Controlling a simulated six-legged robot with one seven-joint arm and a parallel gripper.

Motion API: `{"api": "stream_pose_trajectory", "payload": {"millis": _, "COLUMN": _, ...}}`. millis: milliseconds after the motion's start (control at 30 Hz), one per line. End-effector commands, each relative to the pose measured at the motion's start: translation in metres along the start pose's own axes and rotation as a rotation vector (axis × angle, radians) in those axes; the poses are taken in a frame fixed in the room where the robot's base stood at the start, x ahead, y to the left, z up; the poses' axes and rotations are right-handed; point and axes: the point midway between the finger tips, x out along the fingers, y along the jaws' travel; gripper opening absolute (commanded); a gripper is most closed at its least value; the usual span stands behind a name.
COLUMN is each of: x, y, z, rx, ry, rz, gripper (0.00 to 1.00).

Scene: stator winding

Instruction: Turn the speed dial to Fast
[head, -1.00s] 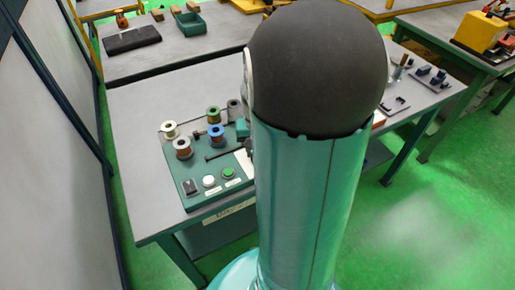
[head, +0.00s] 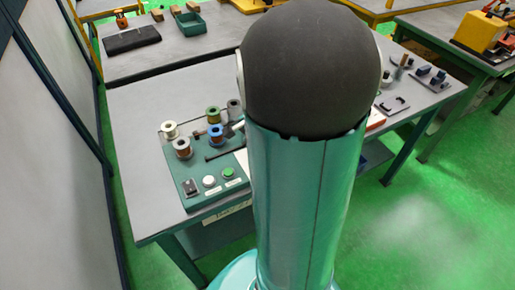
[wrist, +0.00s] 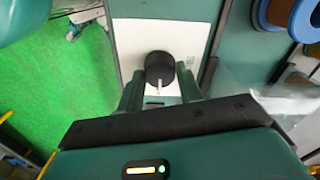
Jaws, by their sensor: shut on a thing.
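The speed dial (wrist: 157,66) is a round black knob with a white pointer line, on a white plate (wrist: 137,40) in the wrist view. Its pointer points toward the bottom of the picture, at my gripper's palm. My gripper (wrist: 159,80) has its two green fingers on either side of the dial and is shut on it. No label such as Fast can be read on the plate. In the head view my arm hides the dial and the gripper; the green control panel (head: 190,170) shows to the left of the arm.
Several wire spools, including a blue one (head: 216,135), stand on the panel. A white button (head: 209,181), a green button (head: 228,173) and a switch (head: 191,187) sit at its front. The grey bench (head: 130,150) is bare to the left. Green floor shows at right.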

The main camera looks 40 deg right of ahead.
Motion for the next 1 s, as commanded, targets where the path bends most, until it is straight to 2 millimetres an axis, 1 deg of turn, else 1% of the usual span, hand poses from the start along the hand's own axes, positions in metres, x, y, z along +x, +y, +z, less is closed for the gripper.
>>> {"api": "stream_pose_trajectory", "payload": {"millis": 233, "x": -0.0017, "y": -0.0008, "z": -0.0006, "rx": 0.058, "ry": 0.001, "rz": -0.003, "gripper": 0.13}}
{"api": "stream_pose_trajectory", "payload": {"millis": 667, "x": -0.0017, "y": -0.0008, "z": -0.0007, "rx": 0.067, "ry": 0.001, "rz": -0.003, "gripper": 0.13}}
{"api": "stream_pose_trajectory", "payload": {"millis": 700, "x": -0.0017, "y": -0.0008, "z": -0.0007, "rx": 0.067, "ry": 0.001, "rz": -0.003, "gripper": 0.43}}
{"api": "stream_pose_trajectory", "payload": {"millis": 767, "x": -0.0014, "y": -0.0007, "z": -0.0006, "rx": 0.066, "ry": 0.001, "rz": -0.003, "gripper": 0.55}}
{"api": "stream_pose_trajectory", "payload": {"millis": 800, "x": -0.0013, "y": -0.0006, "z": -0.0005, "rx": 0.066, "ry": 0.001, "rz": -0.003, "gripper": 0.57}}
{"api": "stream_pose_trajectory", "payload": {"millis": 1000, "x": -0.0007, "y": -0.0003, "z": -0.0003, "rx": 0.065, "ry": 0.001, "rz": -0.001, "gripper": 0.57}}
